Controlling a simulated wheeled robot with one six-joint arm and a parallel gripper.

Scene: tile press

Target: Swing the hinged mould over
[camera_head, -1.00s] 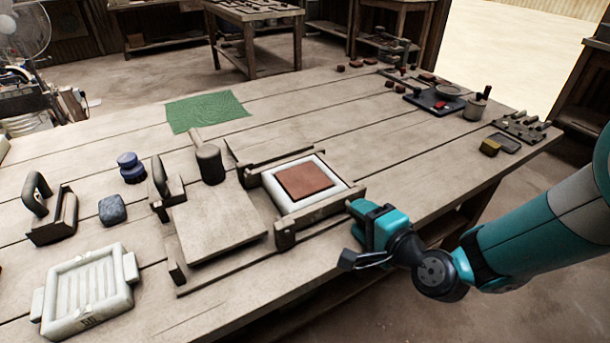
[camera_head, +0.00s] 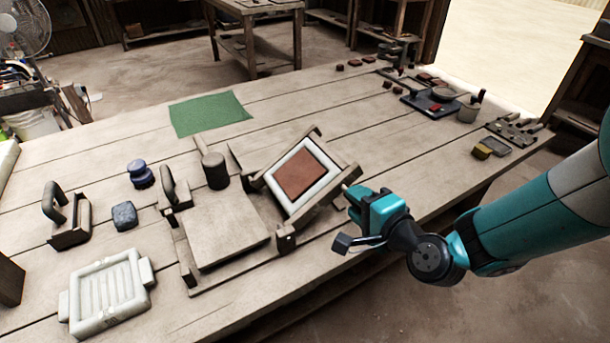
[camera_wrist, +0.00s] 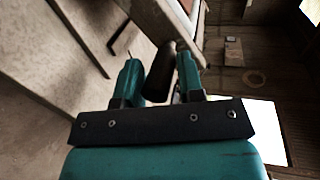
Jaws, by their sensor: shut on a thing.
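The hinged mould (camera_head: 328,196) is a wooden frame with a white inner rim and a reddish-brown clay tile (camera_head: 300,173) inside. It stands tilted, its right side raised off the table and its left side low at the hinge (camera_head: 284,240). The flat wooden board (camera_head: 225,228) of the press lies left of it, bare. My teal gripper (camera_head: 350,197) is at the mould's raised right edge. In the wrist view my gripper (camera_wrist: 160,70) is shut on a dark rounded handle (camera_wrist: 161,72). The handle is mostly hidden in the head view.
A wooden mallet (camera_head: 213,168), a handled block (camera_head: 70,220), a blue-grey sponge (camera_head: 124,216) and a white slatted tray (camera_head: 108,292) are on the left. A green cloth (camera_head: 208,113) lies behind. Small tools and a dark tray (camera_head: 430,104) sit at the far right.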

